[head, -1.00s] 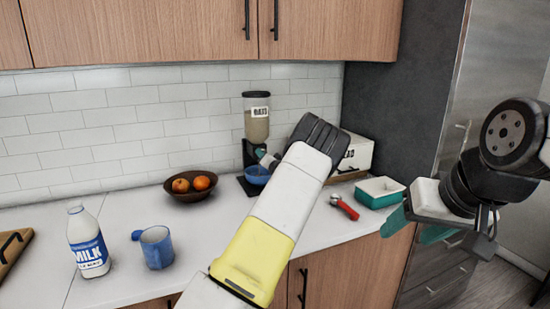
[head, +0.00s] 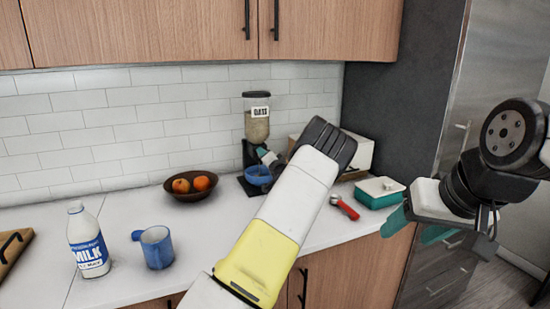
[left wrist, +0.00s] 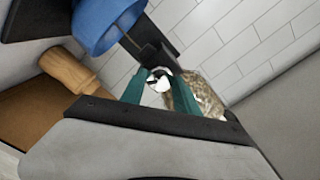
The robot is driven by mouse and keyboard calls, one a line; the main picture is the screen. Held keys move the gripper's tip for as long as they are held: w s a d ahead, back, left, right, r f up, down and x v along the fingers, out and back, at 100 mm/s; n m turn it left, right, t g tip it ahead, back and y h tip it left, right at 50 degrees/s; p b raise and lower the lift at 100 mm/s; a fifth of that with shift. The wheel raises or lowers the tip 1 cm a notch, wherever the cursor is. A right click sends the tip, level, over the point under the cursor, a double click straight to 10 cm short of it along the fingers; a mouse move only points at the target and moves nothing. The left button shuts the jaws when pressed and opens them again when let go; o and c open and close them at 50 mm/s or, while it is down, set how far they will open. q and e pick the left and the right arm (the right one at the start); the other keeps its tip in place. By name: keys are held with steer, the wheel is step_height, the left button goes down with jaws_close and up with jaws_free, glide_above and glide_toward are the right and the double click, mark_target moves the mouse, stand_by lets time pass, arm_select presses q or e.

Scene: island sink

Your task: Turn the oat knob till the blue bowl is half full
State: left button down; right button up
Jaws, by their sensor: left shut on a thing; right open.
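The oat dispenser (head: 257,122) stands against the tiled wall, its clear hopper holding oats. It shows behind the fingers in the left wrist view (left wrist: 205,98). The blue bowl (head: 258,176) sits under its spout; it is at the top of the left wrist view (left wrist: 103,22). I cannot see the bowl's contents. My left gripper (head: 267,157) is at the dispenser's front, just above the bowl. In the left wrist view its teal fingers are shut on the pale knob (left wrist: 158,82). My right gripper (head: 412,228) is open and empty, off the counter's right front.
A brown bowl of oranges (head: 190,186), a blue mug (head: 155,247) and a milk bottle (head: 88,240) stand to the left. A red-handled tool (head: 345,208), a teal-and-white container (head: 379,192) and a white box (head: 360,152) are to the right.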

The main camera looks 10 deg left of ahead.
arm_select(q)
steer(key=c, duration=0.9)
jaws_free()
steer(key=v, duration=0.8)
steer(key=shift+w, duration=0.1)
